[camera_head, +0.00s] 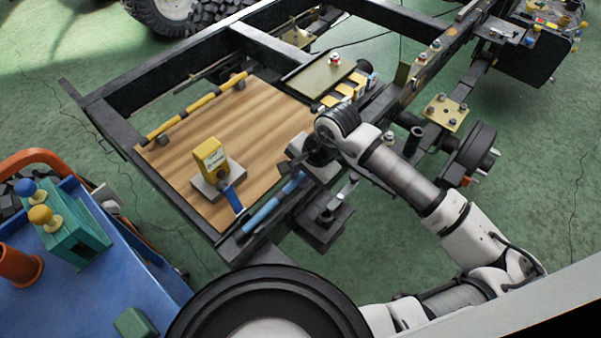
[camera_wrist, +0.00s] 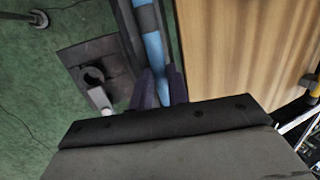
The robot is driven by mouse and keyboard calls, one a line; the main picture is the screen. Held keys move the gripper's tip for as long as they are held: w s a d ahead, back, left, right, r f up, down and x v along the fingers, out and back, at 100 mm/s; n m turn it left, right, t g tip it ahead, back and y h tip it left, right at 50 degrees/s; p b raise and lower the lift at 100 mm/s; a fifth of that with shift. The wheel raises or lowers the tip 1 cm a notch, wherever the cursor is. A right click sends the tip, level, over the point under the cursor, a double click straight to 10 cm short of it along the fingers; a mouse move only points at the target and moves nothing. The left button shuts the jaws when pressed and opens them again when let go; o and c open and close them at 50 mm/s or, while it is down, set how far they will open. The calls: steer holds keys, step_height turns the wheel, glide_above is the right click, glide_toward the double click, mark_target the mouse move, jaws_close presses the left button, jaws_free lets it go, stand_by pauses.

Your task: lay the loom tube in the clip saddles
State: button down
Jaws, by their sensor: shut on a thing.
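A light blue tube (camera_head: 270,207), which I take to be the loom tube, lies along the near right edge of the wooden board, beside the dark frame rail. It also shows in the wrist view (camera_wrist: 156,52), running up from between my fingers. My gripper (camera_head: 298,170) is shut on it near its upper end in the head view. In the wrist view my gripper (camera_wrist: 162,86) has a dark finger on each side of the tube. A grey band crosses the tube there. I cannot make out the clip saddles clearly, nor whether the tube rests in them.
The wooden board (camera_head: 262,112) carries a yellow device (camera_head: 209,157) on a grey block with a blue strap. A yellow banded tube (camera_head: 195,106) runs along its far left side. A dark bracket (camera_head: 322,222) juts out below the rail. A blue cart (camera_head: 95,290) stands at lower left.

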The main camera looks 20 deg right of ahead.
steer(key=shift+f+b, duration=0.15)
steer(key=shift+b, duration=0.2)
steer(key=c, duration=1.3)
jaws_free()
steer(key=shift+c, duration=0.2)
steer(key=shift+r+p, duration=0.2)
steer(key=shift+p, duration=0.1)
steer(key=shift+d+r, duration=0.1)
steer(key=shift+r, duration=0.05)
steer(key=b+v, duration=0.2)
steer(key=v, duration=0.9)
steer(key=shift+r, duration=0.35)
steer(key=shift+s, duration=0.1)
